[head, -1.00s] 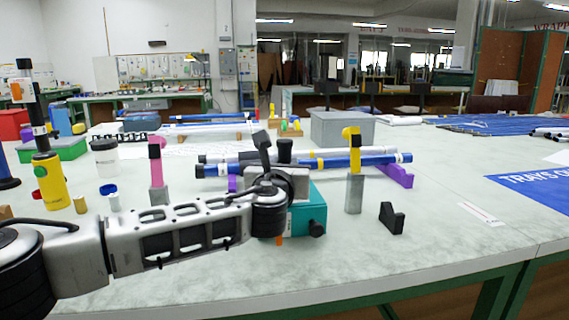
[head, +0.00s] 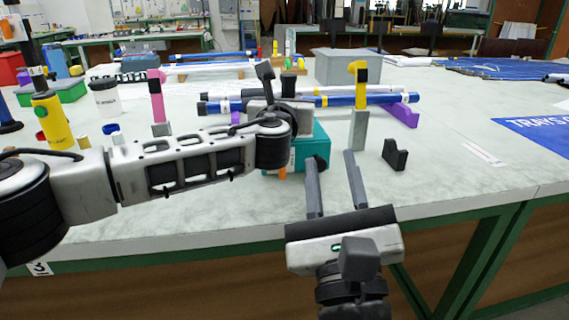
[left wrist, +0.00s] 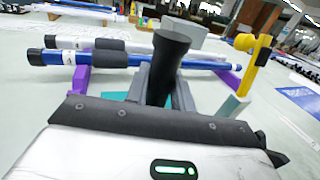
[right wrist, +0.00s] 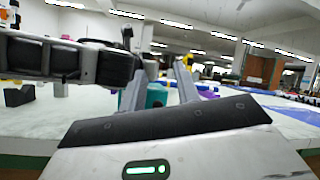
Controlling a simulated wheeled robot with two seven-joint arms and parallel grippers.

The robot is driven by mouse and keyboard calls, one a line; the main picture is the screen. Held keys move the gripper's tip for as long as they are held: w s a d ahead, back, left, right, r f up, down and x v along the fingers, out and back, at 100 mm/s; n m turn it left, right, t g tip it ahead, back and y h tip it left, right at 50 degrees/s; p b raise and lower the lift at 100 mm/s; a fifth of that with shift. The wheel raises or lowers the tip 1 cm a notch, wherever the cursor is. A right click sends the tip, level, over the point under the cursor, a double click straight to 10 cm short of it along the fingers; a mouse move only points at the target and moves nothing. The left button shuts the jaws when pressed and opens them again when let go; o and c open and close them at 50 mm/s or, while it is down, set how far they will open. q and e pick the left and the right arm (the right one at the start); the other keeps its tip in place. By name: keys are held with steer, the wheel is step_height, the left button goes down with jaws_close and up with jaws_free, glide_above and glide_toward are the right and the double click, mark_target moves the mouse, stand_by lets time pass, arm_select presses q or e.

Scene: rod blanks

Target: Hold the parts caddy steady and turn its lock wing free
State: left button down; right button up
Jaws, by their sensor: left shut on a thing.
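The parts caddy is a teal box (head: 310,150) with a black post (head: 288,84) rising above it. My left gripper (head: 285,108) is shut on that post; its fingertips are mostly hidden in the head view. The left wrist view shows the post (left wrist: 168,60) between the grey fingers. A small black knob (head: 320,162) is on the caddy's right side and an orange piece (head: 282,172) shows low on its front; I cannot tell which is the lock wing. My right gripper (head: 331,160) is open and empty, in front of the caddy. The right wrist view shows teal (right wrist: 157,94) between its fingers.
A grey post with a yellow top (head: 360,105) and a black notched block (head: 394,155) stand right of the caddy. Blue rods (head: 370,99) lie on purple supports behind. A pink-topped post (head: 157,100) and a yellow bottle (head: 52,120) stand left. The front-right tabletop is mostly clear.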

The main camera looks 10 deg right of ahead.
mark_target(282, 167)
steer(key=w+a+f+m+g+y, duration=0.1)
steer(key=a+f+m+g+y, duration=0.1)
steer(key=a+f+m+g, duration=0.25)
steer(key=shift+n+g, duration=0.35)
steer(key=shift+n, duration=0.2)
steer(key=w, duration=0.4)
steer(key=w+f, duration=0.1)
steer(key=w, duration=0.3)
steer(key=w+d, duration=0.1)
steer(key=w, duration=0.3)
steer(key=shift+w+f, duration=0.1)
steer(key=shift+f, duration=0.1)
jaws_close()
